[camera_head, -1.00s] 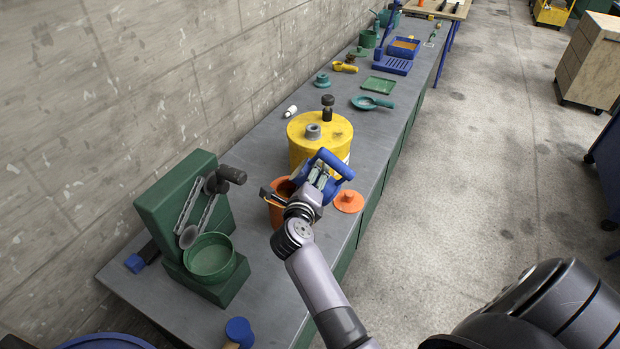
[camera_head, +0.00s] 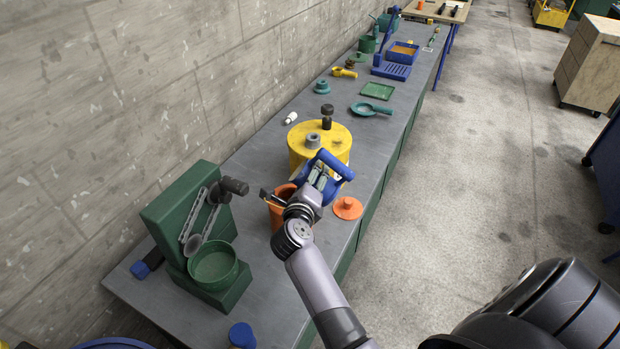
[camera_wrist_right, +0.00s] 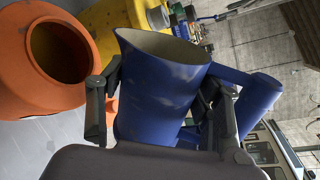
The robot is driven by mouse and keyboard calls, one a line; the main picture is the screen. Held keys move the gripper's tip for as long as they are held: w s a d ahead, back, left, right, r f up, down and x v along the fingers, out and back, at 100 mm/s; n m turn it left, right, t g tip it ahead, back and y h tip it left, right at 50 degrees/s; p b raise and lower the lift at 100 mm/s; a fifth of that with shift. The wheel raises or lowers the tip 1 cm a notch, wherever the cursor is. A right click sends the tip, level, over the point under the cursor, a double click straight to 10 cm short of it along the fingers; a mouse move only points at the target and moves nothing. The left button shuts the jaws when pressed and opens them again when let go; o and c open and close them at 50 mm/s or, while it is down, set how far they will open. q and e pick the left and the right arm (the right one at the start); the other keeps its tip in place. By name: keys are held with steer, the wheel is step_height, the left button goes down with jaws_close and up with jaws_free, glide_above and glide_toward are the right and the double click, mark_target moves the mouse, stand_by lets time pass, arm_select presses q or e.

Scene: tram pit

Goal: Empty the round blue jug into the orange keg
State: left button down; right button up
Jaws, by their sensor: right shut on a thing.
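The blue jug (camera_wrist_right: 160,90) is in my right gripper (camera_wrist_right: 165,110), whose fingers grip its sides in the wrist view. Its pale inner rim shows; its contents cannot be made out. In the head view the jug (camera_head: 334,163) looks tilted, partly hidden by my right gripper (camera_head: 312,190). The orange keg (camera_wrist_right: 35,85) stands open beside the jug's mouth, to its left in the wrist view; its inside is dark. In the head view the keg (camera_head: 279,216) is partly covered by my gripper. No stream of liquid is visible. My left gripper is not in view.
A yellow drum (camera_head: 330,140) stands right behind the keg. An orange lid (camera_head: 348,208) lies on the grey bench to the right. A green stand with a green bowl (camera_head: 213,265) is at left. A teal pan (camera_head: 372,109) and trays lie farther along the bench.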

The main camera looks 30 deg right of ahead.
mark_target(310, 168)
steer(key=shift+r+p, duration=0.65)
steer(key=shift+r, duration=0.3)
steer(key=shift+r+p, duration=0.5)
steer(key=shift+r, duration=0.65)
steer(key=shift+f, duration=0.1)
